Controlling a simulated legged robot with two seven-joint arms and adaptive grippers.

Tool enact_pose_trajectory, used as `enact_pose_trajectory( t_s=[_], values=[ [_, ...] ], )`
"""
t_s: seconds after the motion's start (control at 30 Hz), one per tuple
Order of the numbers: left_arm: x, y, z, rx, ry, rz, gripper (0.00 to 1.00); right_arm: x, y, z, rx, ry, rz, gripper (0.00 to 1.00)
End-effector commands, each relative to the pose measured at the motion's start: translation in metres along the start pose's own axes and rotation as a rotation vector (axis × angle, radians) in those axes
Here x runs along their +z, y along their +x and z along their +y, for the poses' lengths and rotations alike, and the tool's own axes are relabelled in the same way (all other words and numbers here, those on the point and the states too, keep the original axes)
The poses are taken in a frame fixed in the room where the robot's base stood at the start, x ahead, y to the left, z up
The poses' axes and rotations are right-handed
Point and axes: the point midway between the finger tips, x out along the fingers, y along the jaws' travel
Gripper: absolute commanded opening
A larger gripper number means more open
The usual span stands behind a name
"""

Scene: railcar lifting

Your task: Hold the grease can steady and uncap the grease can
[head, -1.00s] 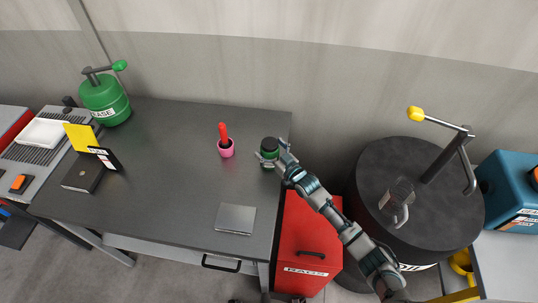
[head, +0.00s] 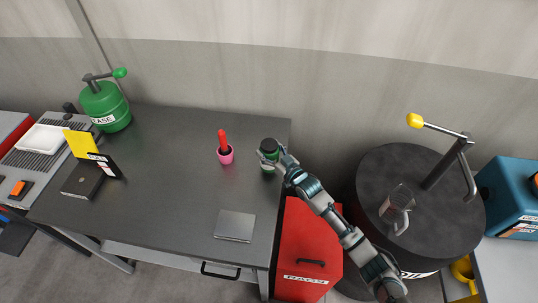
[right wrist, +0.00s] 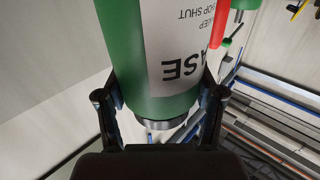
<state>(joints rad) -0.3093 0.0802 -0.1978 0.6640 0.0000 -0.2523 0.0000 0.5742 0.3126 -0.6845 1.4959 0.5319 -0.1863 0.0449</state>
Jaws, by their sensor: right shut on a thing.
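The grease can (head: 268,157) is a small green can with a dark top, standing upright near the right edge of the dark table. My right gripper (head: 271,160) reaches it from the right and is shut on it. In the right wrist view the can (right wrist: 176,103) fills the middle between the two dark fingers (right wrist: 158,112), with part of a white label showing. A dark cap (right wrist: 155,124) shows at the can's end nearest the wrist. My left gripper is in neither current view.
A pink cup (head: 225,155) with a red-handled tool stands left of the can. A grey flat plate (head: 234,225) lies in front. A large green pump can (head: 105,106) stands at the back left. A red cabinet (head: 308,245) and black drum (head: 440,225) are at right.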

Motion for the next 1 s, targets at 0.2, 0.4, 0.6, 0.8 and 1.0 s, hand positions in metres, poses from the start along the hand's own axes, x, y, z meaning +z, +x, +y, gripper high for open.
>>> enact_pose_trajectory(
  t_s=[0.2, 0.4, 0.6, 0.8, 1.0],
  values=[
    [0.011, -0.003, -0.002, -0.002, 0.002, -0.003, 0.94, -0.009, -0.035, -0.029, -0.003, 0.005, 0.004, 0.19],
    [0.007, -0.005, -0.002, -0.002, 0.002, -0.001, 0.94, -0.013, -0.072, -0.057, -0.002, 0.004, 0.003, 0.19],
    [0.007, -0.006, -0.001, -0.001, 0.002, -0.001, 0.94, -0.016, -0.102, -0.080, -0.001, 0.003, 0.003, 0.19],
    [0.007, -0.006, -0.001, -0.001, 0.003, -0.001, 0.94, -0.018, -0.119, -0.093, -0.001, 0.002, 0.002, 0.19],
    [0.006, -0.006, -0.001, -0.001, 0.002, 0.000, 0.94, -0.019, -0.125, -0.097, 0.000, 0.001, 0.003, 0.19]
  ],
)
